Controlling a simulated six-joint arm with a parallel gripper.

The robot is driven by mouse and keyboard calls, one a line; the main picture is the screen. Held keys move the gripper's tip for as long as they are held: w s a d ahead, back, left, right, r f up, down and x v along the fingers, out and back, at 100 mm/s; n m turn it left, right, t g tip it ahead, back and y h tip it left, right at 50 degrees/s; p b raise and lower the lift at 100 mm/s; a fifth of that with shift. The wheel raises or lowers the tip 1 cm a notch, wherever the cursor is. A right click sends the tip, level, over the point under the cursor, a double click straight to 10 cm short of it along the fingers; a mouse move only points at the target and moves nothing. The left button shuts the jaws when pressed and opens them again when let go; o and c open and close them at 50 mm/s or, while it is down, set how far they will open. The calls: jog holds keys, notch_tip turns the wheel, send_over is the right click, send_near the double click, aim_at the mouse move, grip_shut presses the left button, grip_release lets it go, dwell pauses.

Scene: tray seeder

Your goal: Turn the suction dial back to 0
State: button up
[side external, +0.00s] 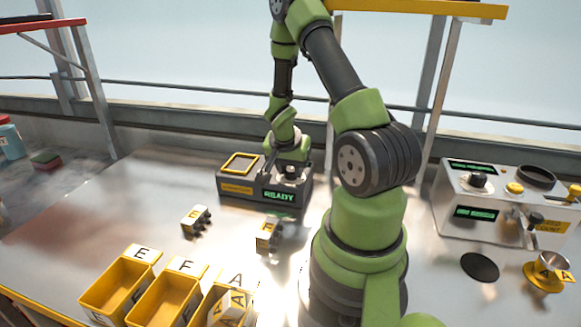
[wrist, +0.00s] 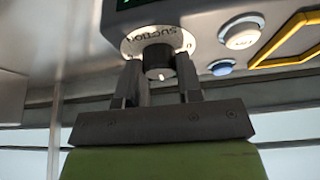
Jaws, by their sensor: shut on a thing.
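The suction dial (wrist: 158,56) is a black knob with a small white mark on a pale round plate (wrist: 184,38) lettered "suction". In the wrist view, the white mark points down toward my gripper's palm. My gripper (wrist: 158,74) has one finger on each side of the knob and is shut on it. In the side external view, my gripper (side external: 291,165) reaches down to the right part of the dark seeder box (side external: 238,201); the dial is mostly hidden there. The scale numbers cannot be read.
The box has a green READY display (side external: 279,196) and a yellow-framed square (side external: 240,163). White and blue-grey buttons (wrist: 241,36) sit beside the dial. Two small blocks (side external: 194,221) and lettered yellow bins (side external: 113,287) stand in front. A white control unit (side external: 450,209) is at right.

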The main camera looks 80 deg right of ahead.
jog(key=shift+n+t, duration=0.6)
jog(key=shift+n, duration=1)
jog(key=shift+d, duration=0.1)
jog(key=o, duration=0.9)
jog(key=shift+o, duration=0.2)
